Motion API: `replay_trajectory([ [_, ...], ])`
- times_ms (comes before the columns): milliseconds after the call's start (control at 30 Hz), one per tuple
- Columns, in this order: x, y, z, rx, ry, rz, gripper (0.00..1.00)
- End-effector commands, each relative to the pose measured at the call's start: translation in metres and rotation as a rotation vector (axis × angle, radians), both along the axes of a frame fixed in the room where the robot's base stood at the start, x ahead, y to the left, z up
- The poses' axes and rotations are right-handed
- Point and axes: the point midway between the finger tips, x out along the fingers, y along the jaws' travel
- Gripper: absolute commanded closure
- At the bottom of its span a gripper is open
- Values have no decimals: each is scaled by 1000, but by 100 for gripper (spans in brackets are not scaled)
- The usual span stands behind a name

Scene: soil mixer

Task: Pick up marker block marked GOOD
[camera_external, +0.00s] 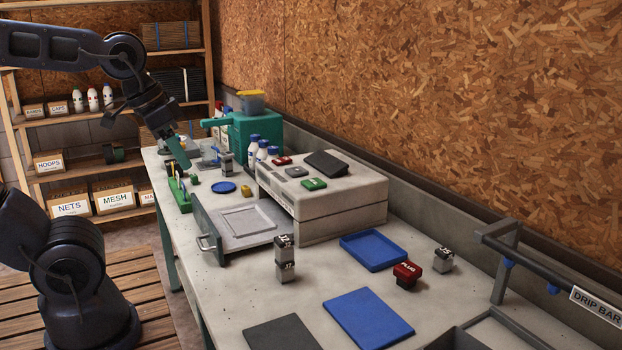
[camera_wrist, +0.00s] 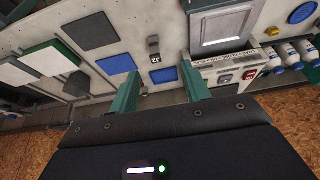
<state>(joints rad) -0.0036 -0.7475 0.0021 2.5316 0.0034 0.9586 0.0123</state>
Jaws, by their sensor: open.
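No lettering reading GOOD is legible in either view, so I cannot tell for sure which block is so marked. A green block (camera_external: 314,184) lies on top of the pale box-like machine, with a grey block (camera_external: 297,172) and a red block (camera_external: 282,160) behind it. Their labels are too small to read. My gripper (camera_external: 181,160) is over the far left part of the bench, well apart from these blocks. In the wrist view my gripper (camera_wrist: 160,92) shows two green fingers spread apart with nothing between them.
The pale machine (camera_external: 330,218) has an open drawer (camera_external: 235,242). A dark tilted panel (camera_external: 326,163) lies on its top. Stacked grey blocks (camera_external: 285,267), a red PLUG block (camera_external: 407,276), a blue tray (camera_external: 373,251) and blue mat (camera_external: 368,319) are nearer. A drip bar (camera_external: 550,270) stands right.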

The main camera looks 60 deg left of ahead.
Motion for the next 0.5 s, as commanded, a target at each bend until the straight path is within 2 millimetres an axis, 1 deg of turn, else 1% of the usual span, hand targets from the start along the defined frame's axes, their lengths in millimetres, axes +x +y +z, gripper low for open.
replay_trajectory([
  [133, 20, 12, 7, 49, 22, -38, 53],
  [267, 49, 31, 16, 117, 58, -112, 53],
  [467, 95, 69, 25, 212, 124, -241, 53],
  [500, 103, 79, 26, 228, 139, -267, 53],
])
